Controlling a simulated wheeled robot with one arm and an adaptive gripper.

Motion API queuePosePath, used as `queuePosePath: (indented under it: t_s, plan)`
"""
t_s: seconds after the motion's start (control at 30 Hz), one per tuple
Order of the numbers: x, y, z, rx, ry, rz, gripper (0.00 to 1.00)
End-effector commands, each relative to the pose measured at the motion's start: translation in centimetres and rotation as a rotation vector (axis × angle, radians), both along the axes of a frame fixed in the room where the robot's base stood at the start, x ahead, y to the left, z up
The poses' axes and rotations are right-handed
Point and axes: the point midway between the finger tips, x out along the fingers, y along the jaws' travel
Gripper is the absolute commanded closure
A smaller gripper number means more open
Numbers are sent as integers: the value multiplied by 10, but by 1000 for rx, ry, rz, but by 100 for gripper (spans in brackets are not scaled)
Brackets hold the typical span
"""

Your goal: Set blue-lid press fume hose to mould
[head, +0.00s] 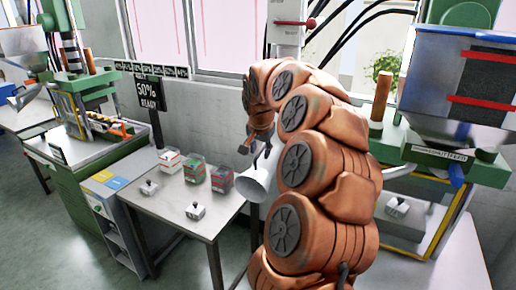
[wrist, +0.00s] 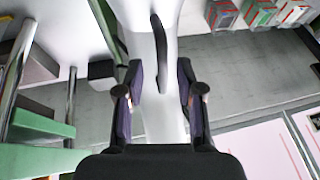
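In the wrist view the white tube (wrist: 160,85), with a dark curved handle, lies between my gripper's fingers (wrist: 161,108). In the head view my gripper (head: 258,143) is partly hidden, above the tube. The press at right (head: 465,65) has a blue-edged hopper and a green frame. A grey block with a knob (head: 397,206) sits low in this press; I cannot tell if it is the mould.
A grey table (head: 165,208) holds bins of parts (head: 195,168) and small knobbed blocks (head: 195,211). A second green press (head: 90,135) stands at left, with a "50% ready" sign (head: 148,95) beside it. The floor at front left (head: 60,250) is clear.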

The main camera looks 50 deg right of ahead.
Motion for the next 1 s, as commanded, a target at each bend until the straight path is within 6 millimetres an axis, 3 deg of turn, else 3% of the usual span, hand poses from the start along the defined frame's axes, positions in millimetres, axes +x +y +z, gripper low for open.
queuePosePath:
  t_s: [0.37, 0.7, 1.0]
  plan:
    - [4, -1, -9, 1, 1, 3, 63]
    - [4, -1, -9, 1, -1, 4, 98]
    - [4, -1, -9, 1, -1, 4, 100]
